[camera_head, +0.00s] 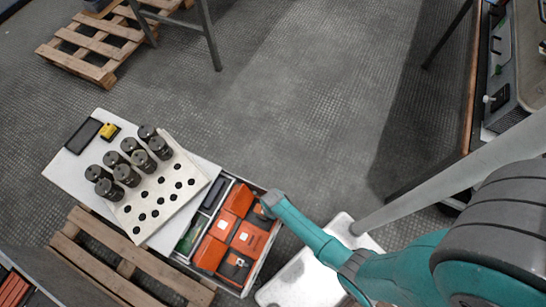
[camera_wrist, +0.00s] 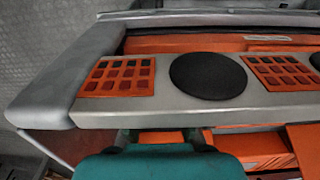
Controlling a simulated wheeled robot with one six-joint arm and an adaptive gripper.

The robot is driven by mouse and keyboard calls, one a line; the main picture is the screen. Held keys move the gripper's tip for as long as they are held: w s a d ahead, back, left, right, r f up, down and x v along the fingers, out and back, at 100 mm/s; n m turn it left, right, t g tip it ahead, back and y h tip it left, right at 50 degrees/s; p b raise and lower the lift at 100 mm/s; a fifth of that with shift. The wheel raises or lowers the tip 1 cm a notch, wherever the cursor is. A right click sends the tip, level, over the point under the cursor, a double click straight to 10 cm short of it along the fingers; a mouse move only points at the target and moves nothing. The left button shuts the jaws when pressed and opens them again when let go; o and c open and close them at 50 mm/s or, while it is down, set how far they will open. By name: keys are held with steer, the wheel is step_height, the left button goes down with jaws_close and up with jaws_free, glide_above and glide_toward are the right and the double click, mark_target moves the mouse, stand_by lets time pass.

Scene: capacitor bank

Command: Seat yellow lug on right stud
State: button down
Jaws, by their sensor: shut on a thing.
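A small yellow piece (camera_head: 109,130), perhaps the yellow lug, rests at the far edge of the white tabletop (camera_head: 75,168), beside a black tray (camera_head: 84,135). Several dark cylinders (camera_head: 124,174) stand on a pale plate with holes (camera_head: 160,198); I cannot make out the right stud. My gripper (camera_head: 267,205) is at the right edge of an open-topped case (camera_head: 264,243), well away from the yellow piece. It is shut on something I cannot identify. In the wrist view, my gripper (camera_wrist: 160,140) is below a grey bar (camera_wrist: 140,118) with a black disc and orange grids.
Orange boxes (camera_head: 248,238) and a black oblong (camera_head: 214,192) lie in the case. A wooden pallet (camera_head: 125,268) is in front of the tabletop. Another pallet (camera_head: 98,45) lies far left. A bench with equipment (camera_head: 500,95) stands at right. The grey floor between is clear.

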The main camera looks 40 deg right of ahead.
steer(key=shift+f, duration=0.6)
stand_by(0.7)
steer(key=c, duration=1.1)
jaws_free()
steer(key=shift+r, duration=0.1)
step_height(320, 180, up, 12)
steer(key=shift+f, duration=0.1)
steer(key=shift+s, duration=0.1)
